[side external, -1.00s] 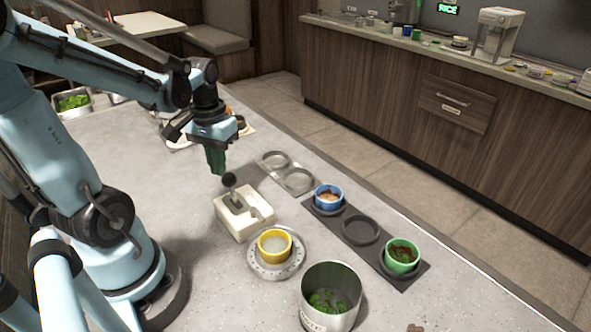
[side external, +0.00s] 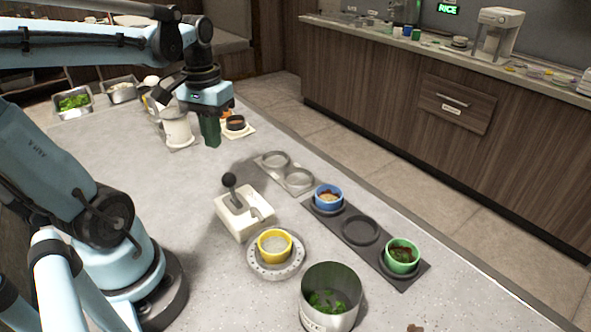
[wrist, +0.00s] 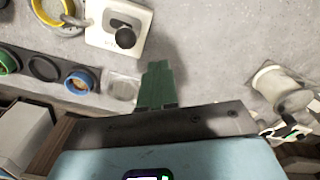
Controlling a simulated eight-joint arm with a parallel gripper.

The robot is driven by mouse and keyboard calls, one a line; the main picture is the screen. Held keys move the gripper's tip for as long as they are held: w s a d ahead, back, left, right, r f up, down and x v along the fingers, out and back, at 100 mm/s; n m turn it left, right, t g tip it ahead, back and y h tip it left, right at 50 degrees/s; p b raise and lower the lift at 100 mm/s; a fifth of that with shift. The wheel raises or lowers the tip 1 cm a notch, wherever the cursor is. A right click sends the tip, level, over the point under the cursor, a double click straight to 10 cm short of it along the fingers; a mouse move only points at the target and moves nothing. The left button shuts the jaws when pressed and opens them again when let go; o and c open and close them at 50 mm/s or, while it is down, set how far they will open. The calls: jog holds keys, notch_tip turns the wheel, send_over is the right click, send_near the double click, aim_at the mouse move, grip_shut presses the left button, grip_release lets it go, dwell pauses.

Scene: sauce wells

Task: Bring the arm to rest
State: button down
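My gripper (side external: 210,140) hangs in the air over the counter, above and behind the white lever box (side external: 243,212). Its green fingers (wrist: 157,85) are together with nothing visible between them. The box's black-knobbed lever (side external: 229,180) stands free of the gripper; the knob also shows in the wrist view (wrist: 125,38). A yellow cup (side external: 275,246) sits on a round perforated grey plate (side external: 257,268) in front of the box.
A dark tray (side external: 335,227) holds a blue cup (side external: 329,197) and a green cup (side external: 402,256), with an empty well between. A metal pot (side external: 331,295) with green leaves stands in front. A white canister (side external: 177,130) stands behind the gripper. The counter's left middle is clear.

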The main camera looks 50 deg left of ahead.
jog(key=w+d+m+t, duration=0.3)
jog(key=d, duration=0.4)
jog(key=w+d+f+m+t, duration=0.1)
jog(key=w+d+m+t, duration=0.2)
jog(key=d, duration=0.3)
jog(key=shift+d+t, duration=0.35)
jog(key=shift+t, duration=0.25)
